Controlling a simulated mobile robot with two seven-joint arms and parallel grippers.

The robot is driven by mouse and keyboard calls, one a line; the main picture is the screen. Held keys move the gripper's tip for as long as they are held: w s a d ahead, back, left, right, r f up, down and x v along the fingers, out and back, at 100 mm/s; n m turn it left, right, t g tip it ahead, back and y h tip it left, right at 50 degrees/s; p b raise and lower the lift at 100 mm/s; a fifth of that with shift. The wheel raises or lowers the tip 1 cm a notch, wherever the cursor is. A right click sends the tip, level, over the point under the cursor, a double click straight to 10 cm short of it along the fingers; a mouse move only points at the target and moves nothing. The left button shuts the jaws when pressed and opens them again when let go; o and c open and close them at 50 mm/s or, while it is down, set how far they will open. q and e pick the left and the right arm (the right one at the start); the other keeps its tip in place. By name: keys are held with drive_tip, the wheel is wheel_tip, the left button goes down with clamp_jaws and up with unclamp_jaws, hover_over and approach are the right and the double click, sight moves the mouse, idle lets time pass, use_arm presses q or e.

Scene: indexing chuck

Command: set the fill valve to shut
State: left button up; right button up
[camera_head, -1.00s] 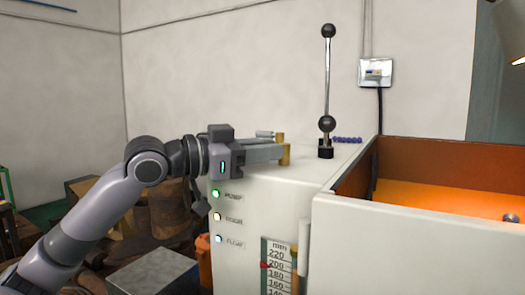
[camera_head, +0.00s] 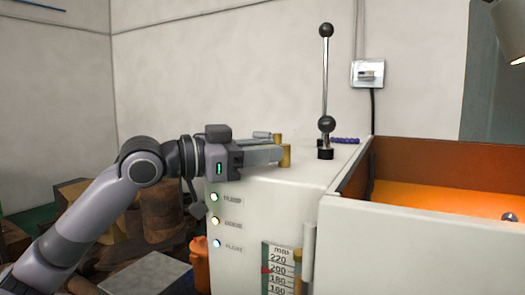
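My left gripper (camera_head: 266,155) reaches in from the left over the top of the white machine cabinet (camera_head: 240,200). Its fingers point right and their tips overlap a short brass-coloured post (camera_head: 285,155). I cannot tell whether they touch or grip it, since the fingers are seen side-on. My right gripper is not in view.
A tall lever (camera_head: 325,80) with black balls stands right of the post, with a blue beaded hose (camera_head: 345,140) behind. An open tray with an orange interior (camera_head: 440,180) lies right. The front has lit lamps (camera_head: 216,220) and a level scale (camera_head: 279,268).

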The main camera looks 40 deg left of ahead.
use_arm(q)
drive_tip(key=shift+o, duration=1.4)
drive_tip(key=shift+s, duration=0.1)
drive_tip(key=shift+s+a+f+b, duration=0.15)
drive_tip(key=shift+s+a+b, duration=0.05)
drive_tip(key=shift+s+b, duration=0.3)
drive_tip(key=shift+b+v, duration=1.3)
drive_tip(key=shift+v, duration=1.65)
